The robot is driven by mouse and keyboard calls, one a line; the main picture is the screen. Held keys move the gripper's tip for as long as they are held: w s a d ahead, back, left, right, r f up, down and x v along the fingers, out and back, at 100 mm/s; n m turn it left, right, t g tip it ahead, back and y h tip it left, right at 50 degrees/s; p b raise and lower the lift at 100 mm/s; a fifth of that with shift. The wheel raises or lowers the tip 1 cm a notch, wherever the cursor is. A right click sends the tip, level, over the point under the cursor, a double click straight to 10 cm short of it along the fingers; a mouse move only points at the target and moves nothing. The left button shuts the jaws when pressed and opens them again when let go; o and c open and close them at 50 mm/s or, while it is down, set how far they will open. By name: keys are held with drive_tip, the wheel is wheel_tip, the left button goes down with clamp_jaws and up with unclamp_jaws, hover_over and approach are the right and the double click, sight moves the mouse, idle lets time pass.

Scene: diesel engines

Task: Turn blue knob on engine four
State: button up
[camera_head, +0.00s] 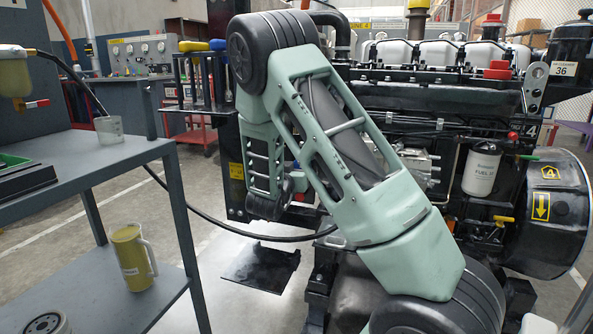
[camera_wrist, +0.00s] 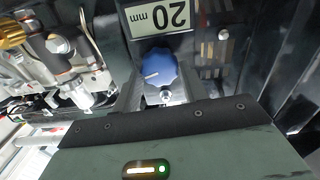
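In the wrist view, a round blue knob (camera_wrist: 160,68) with a lobed rim and a pale pointer mark sits just below a plate reading "20 mm". My gripper (camera_wrist: 161,88) is right at it, with one grey finger to the left and one to the right of the knob. I cannot tell whether the fingers touch it. In the head view, the black engine (camera_head: 470,105) bears a yellow "4" on the round housing at its right. My arm covers much of the engine's left side there. The knob and my fingertips do not show in the head view.
A grey two-level workbench (camera_head: 75,165) stands at the left, with a yellow jug (camera_head: 130,255) on its lower shelf. A rack of tools (camera_head: 195,80) stands behind my arm. A black hose (camera_head: 190,205) runs from the bench side towards the engine. Pipes and fittings (camera_wrist: 60,55) lie left of the knob.

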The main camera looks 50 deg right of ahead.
drive_tip(key=shift+m+b, duration=0.3)
drive_tip(key=shift+f+m+b, duration=0.15)
drive_tip(key=shift+m+b, duration=6.3)
drive_tip(key=shift+b, duration=0.4)
drive_tip(key=shift+f+m+b, duration=0.15)
drive_tip(key=shift+m+b, duration=6.3)
drive_tip(key=shift+b, duration=0.35)
drive_tip(key=o, duration=1)
drive_tip(key=shift+r, duration=0.1)
